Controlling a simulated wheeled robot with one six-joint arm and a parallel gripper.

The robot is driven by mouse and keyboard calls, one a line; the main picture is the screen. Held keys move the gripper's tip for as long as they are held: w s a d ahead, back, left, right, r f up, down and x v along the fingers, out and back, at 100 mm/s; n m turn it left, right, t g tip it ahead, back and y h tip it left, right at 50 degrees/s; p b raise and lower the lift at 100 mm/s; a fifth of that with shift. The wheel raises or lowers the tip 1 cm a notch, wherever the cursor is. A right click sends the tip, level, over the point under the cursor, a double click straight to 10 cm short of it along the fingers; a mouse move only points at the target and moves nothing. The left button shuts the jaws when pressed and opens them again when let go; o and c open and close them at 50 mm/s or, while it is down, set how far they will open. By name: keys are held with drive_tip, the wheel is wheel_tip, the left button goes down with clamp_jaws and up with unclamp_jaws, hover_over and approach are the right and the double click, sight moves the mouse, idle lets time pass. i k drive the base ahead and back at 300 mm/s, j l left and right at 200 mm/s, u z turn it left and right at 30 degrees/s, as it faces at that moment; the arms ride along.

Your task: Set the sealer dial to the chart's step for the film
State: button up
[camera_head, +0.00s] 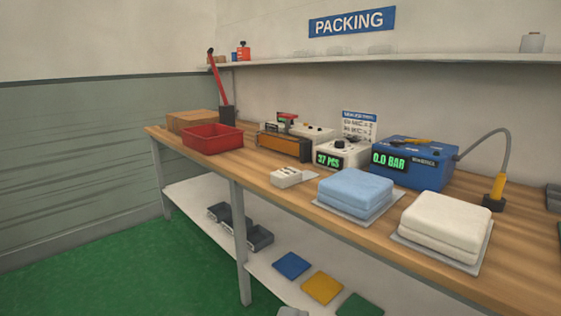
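The sealer (285,147) appears to be the machine at the back of the bench, with a brown front bar, a red-topped lever and a white body. Small dark knobs show on its white body; which is the dial, and its setting, are too small to tell. A blue-headed chart card (359,127) stands behind the machines; its heading seems to say sealer and its lines mention MIC, but the step numbers are not clear. No film is clearly identifiable. My gripper is not recognisable in view; a pale grey piece at the bottom edge is too cut off to identify.
A white unit (341,154) reads 37 PCS; a blue unit (412,164) reads 0.0 BAR. Blue (355,190) and white (446,225) folded pads lie along the bench front. A red tray (212,140) is left. Green floor (150,270) is clear at lower left.

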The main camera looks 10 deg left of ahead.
sight(338, 143)
drive_tip(key=i+j+z, duration=0.1)
drive_tip(key=i+j, duration=0.95)
drive_tip(key=j, duration=0.2)
drive_tip(key=i+l+u, duration=0.3)
drive_tip(key=l, duration=0.35)
drive_tip(key=i+l+u, duration=0.15)
drive_tip(key=i+l, duration=0.15)
